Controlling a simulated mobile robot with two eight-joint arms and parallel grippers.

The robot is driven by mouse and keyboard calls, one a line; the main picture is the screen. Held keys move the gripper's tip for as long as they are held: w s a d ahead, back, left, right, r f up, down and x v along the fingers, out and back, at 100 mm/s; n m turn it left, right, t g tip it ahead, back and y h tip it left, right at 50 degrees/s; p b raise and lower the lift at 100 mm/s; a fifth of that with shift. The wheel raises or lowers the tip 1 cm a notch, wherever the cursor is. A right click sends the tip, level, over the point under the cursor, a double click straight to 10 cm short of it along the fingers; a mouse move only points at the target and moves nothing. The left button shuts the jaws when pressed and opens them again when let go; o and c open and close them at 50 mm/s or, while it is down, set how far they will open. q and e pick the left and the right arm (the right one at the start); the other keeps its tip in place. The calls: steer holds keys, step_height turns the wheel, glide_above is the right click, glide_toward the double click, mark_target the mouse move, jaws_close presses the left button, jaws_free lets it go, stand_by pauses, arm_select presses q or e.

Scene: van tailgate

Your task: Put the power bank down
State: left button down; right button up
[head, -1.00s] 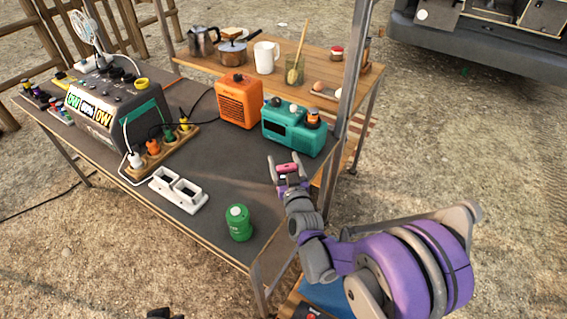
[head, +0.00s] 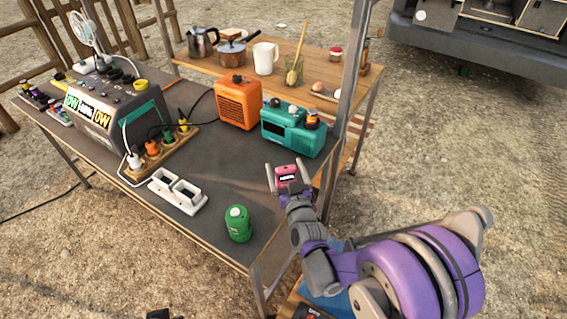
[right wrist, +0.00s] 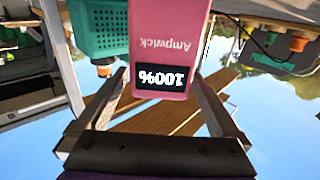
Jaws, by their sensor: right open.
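The power bank (head: 287,173) is a small pink block with a dark display, over the front right part of the grey tabletop (head: 235,180). In the right wrist view the power bank (right wrist: 170,40) shows "Ampwick" and "100%" upside down. My right gripper (head: 288,180) is open, with one finger on each side of the power bank. A gap shows beside the left finger; the right finger is close to the pink side. I cannot tell whether the power bank's underside touches the table. A small dark piece at the bottom edge may be my left gripper (head: 160,314); its fingers are not clear.
A teal radio (head: 290,132) stands just behind the power bank, an orange heater (head: 238,102) left of it. A green can (head: 238,224) and a white double socket (head: 178,190) are to the left. Bare tabletop lies between them. A post (head: 347,90) rises at right.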

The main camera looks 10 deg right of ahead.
arm_select(q)
steer(key=shift+f, duration=0.2)
arm_select(e)
steer(key=s+d+f+g, duration=0.1)
steer(key=s+f+g, duration=0.2)
steer(key=s, duration=1.3)
steer(key=s+d+f+g, duration=0.1)
steer(key=s+f+g, duration=0.1)
steer(key=s+g, duration=0.8)
steer(key=s, duration=0.6)
steer(key=shift+s+d+f, duration=0.35)
steer(key=shift+d+f, duration=0.05)
arm_select(q)
step_height(320, 180, up, 14)
steer(key=w+p, duration=0.1)
steer(key=p, duration=1.2)
steer(key=shift+w+r+t, duration=0.25)
steer(key=shift+w+t, duration=0.05)
steer(key=shift+w, duration=0.05)
arm_select(e)
step_height(320, 180, up, 14)
steer(key=w, duration=0.1)
steer(key=shift+w+r, duration=0.25)
steer(key=shift+w, duration=0.15)
